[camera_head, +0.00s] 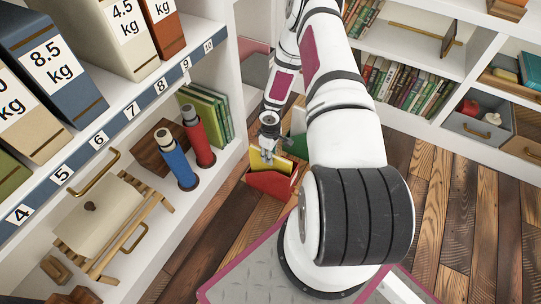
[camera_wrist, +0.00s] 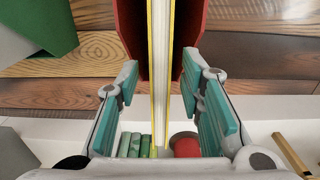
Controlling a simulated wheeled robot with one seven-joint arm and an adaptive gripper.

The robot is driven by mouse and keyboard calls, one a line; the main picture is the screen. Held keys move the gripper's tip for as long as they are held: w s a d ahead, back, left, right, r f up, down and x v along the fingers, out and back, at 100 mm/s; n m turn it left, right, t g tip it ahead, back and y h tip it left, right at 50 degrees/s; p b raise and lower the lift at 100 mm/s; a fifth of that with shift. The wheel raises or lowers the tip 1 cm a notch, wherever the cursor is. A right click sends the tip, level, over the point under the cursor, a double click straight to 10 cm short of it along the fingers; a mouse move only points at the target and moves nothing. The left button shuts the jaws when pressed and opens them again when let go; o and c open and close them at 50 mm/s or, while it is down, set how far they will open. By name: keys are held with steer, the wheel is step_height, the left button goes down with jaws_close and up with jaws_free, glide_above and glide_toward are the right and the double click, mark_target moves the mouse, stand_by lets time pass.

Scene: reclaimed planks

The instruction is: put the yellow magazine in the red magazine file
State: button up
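The yellow magazine (camera_head: 259,163) stands in the red magazine file (camera_head: 271,184) on the floor, its upper part showing above the file's front. In the wrist view the magazine (camera_wrist: 160,80) runs edge-on between the red walls of the file (camera_wrist: 191,25). My gripper (camera_head: 268,149) is right above the file. In the wrist view my gripper (camera_wrist: 160,92) has its teal pads apart, one on each side of the magazine, with a visible gap on both sides. The magazine's lower part is hidden inside the file.
A green file (camera_head: 297,146) stands close behind the red one. The left shelf holds a red bottle (camera_head: 198,138), a blue bottle (camera_head: 174,160) and green books (camera_head: 209,112). Bookshelves line the back. Plank floor (camera_head: 455,200) is free on the right.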

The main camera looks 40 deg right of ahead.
step_height(320, 180, up, 10)
steer(key=p, duration=0.3)
steer(key=shift+f, duration=0.15)
step_height(320, 180, up, 19)
steer(key=w+d+h, duration=0.2)
steer(key=h, duration=0.1)
steer(key=s+a+r+m+h, duration=0.1)
steer(key=s+a+r, duration=0.2)
steer(key=r, duration=0.7)
steer(key=s+a+r+m, duration=0.2)
steer(key=s+a+r, duration=0.1)
steer(key=r, duration=0.6)
steer(key=s+a+r+m, duration=0.1)
steer(key=s+a+r, duration=0.85)
steer(key=s, duration=0.25)
steer(key=s+a+r+y, duration=0.1)
steer(key=s+a+y, duration=0.1)
steer(key=s+a, duration=0.2)
steer(key=s+a+r+y, duration=0.1)
steer(key=s+a, duration=0.3)
steer(key=s, duration=0.5)
steer(key=shift+s+a+y+p, duration=0.15)
steer(key=shift+a+y+p, duration=0.2)
steer(key=shift+y, duration=0.25)
